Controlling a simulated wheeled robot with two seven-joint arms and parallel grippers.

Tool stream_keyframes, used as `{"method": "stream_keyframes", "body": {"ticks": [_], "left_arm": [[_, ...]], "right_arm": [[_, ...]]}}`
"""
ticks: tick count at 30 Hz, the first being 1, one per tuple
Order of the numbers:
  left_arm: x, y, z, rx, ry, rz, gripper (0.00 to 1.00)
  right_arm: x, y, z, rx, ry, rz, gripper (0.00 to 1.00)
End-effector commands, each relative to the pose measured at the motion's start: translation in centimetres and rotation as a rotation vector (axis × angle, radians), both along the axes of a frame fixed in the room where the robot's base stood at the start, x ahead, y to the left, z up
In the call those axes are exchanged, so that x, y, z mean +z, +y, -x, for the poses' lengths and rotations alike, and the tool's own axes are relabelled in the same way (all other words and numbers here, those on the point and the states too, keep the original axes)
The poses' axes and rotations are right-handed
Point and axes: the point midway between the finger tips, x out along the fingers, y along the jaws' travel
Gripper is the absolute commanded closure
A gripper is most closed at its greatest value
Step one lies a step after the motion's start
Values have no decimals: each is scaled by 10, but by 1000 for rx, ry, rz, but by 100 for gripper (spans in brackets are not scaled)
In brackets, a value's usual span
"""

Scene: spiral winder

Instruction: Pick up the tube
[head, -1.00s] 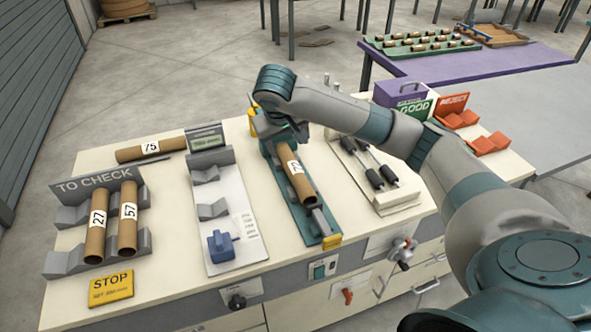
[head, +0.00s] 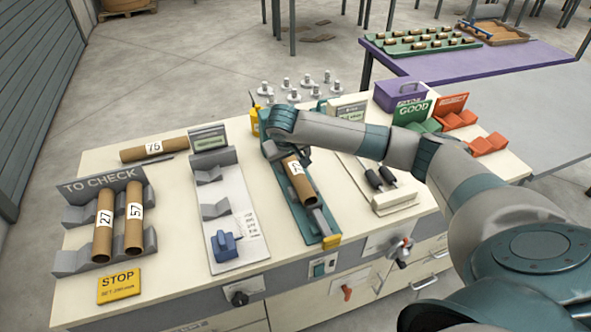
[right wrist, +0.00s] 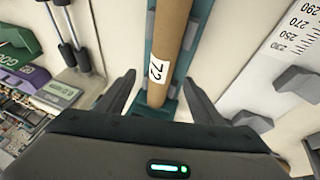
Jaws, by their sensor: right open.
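The brown cardboard tube labelled 72 (head: 299,182) lies lengthwise on a narrow teal fixture (head: 308,229) in the middle of the bench. My right gripper (head: 286,152) is low over the tube's far end. In the right wrist view the tube (right wrist: 172,35) runs between the two spread fingers of the open gripper (right wrist: 160,88), with a gap on each side. Tubes 27 (head: 104,240) and 57 (head: 134,232) rest in the grey TO CHECK rack (head: 75,262). Tube 75 (head: 153,149) lies at the bench's back left. My left gripper is out of view.
A white measuring board (head: 234,195) with grey supports and a blue block stands left of the fixture. Green GOOD (head: 425,124) and red REJECT (head: 488,143) holders stand farther right. A yellow STOP sign (head: 119,286) is front left.

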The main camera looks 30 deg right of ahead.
Motion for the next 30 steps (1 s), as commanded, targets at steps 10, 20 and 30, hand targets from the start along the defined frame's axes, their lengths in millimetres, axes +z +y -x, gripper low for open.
{"method": "stream_keyframes", "body": {"ticks": [10,20,30], "left_arm": [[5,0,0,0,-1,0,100],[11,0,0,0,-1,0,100],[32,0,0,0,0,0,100]], "right_arm": [[-14,-5,-5,1,-2,0,39],[-17,-5,-6,0,-1,0,39],[-53,-13,-14,0,1,1,39]]}}
